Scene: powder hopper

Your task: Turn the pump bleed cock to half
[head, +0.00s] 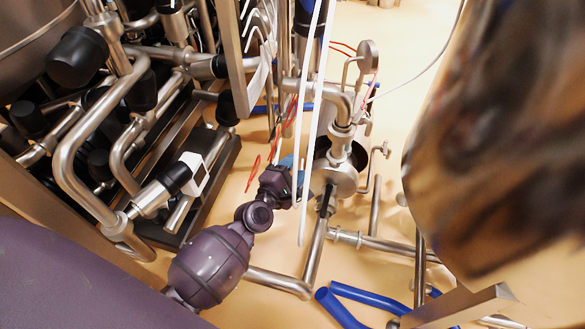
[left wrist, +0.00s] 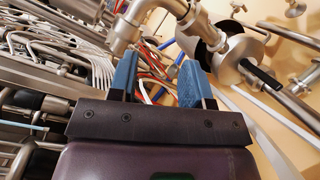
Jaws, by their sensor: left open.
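The steel pump (head: 335,178) has a round face and stands right of centre in the head view; it also shows at the upper right of the left wrist view (left wrist: 238,58). A black lever handle (head: 327,199) sticks out from it, seen in the left wrist view as a black bar (left wrist: 262,76). I take this for the bleed cock, but cannot be sure. My left gripper (head: 288,163) is just left of the pump, partly hidden by its own wrist. Its blue fingers (left wrist: 160,82) are apart and empty, with the handle outside them to the right.
White vertical tubes (head: 312,110) pass close by my left gripper. Steel pipes (head: 375,242) run right of and below the pump. Blue hoses (head: 345,302) lie on the tan floor. Dense pipework with black caps (head: 77,57) fills the left. A large blurred metal surface (head: 500,140) blocks the right.

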